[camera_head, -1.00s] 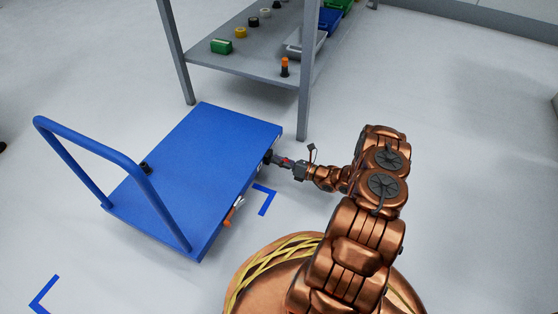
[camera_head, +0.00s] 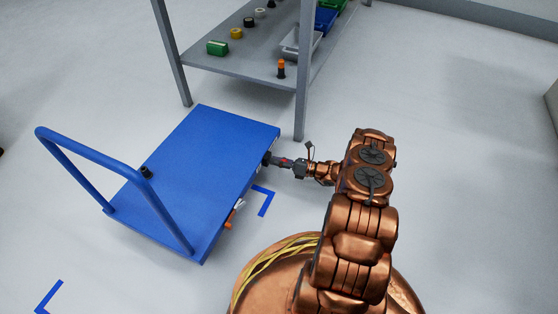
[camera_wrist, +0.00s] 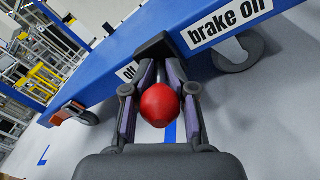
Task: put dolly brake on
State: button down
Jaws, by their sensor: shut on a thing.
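The blue dolly (camera_head: 205,165) stands on the floor left of my arm, its push handle at the left. My gripper (camera_head: 272,160) is at the dolly's near right side edge. In the wrist view my gripper (camera_wrist: 160,66) is shut at a dark brake lever piece (camera_wrist: 154,47) on the dolly's blue side. A red knob (camera_wrist: 160,105) sits between the fingers, nearer the camera.
A grey shelf (camera_head: 235,68) with small items and bins stands behind the dolly, one leg close to its corner. An orange-ended piece (camera_head: 229,224) sticks out of the dolly's side. Blue corner marks (camera_head: 264,203) lie on the floor. Floor on the right is clear.

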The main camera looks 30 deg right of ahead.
jog(key=shift+d, duration=0.25)
jog(key=c, duration=1.2)
grip_release()
jog(key=shift+c, duration=0.2)
jog(key=shift+o, duration=0.6)
jog(key=shift+a, duration=0.1)
jog(key=v, duration=1.2)
